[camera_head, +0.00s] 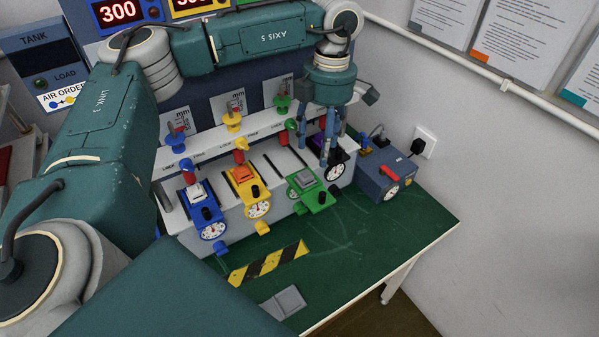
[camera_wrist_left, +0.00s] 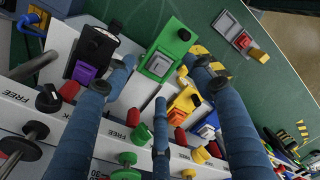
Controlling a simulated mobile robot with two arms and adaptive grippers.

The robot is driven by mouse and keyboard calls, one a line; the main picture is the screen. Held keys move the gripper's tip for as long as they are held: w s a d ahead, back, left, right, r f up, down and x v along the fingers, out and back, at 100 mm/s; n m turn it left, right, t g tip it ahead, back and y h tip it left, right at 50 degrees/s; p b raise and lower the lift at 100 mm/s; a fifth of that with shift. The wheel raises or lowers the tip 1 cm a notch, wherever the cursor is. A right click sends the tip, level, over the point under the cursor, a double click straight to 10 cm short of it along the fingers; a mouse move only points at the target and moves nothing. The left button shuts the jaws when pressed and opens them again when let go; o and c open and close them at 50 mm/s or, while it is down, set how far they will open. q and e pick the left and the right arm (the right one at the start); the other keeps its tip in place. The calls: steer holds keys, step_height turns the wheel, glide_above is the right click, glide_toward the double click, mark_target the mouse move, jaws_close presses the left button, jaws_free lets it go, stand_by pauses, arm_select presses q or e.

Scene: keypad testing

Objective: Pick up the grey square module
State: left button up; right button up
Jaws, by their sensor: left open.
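My right gripper is not in view.
The white rack (camera_head: 262,228) carries blue (camera_head: 204,214), yellow (camera_head: 247,188), green (camera_head: 309,190) and purple-black modules with gauges and knobs. A blue-grey box (camera_head: 384,177) with a red lever stands right of it. Striped tape (camera_head: 270,262) marks the table; the front right of the table is clear.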

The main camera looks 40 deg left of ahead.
arm_select(q)
steer(key=a+r, duration=0.1)
steer(key=a, duration=0.1)
steer(key=p, duration=0.2)
glide_above(306, 174)
steer(key=shift+y, duration=0.4)
steer(key=f, duration=0.5)
steer(key=shift+w+a, duration=0.15)
steer(key=shift+w, duration=0.15)
steer(key=shift+s+f+p, duration=0.15)
steer(key=shift+f+p, duration=0.15)
steer(key=shift+f, duration=0.15)
step_height(306, 174, down, 4)
steer(key=shift+s+r+p, duration=0.1)
steer(key=shift+r+p, duration=0.1)
steer(key=shift+p, duration=0.7)
steer(key=shift+f, duration=0.45)
steer(key=shift+c, duration=0.8)
steer(key=c, duration=1)
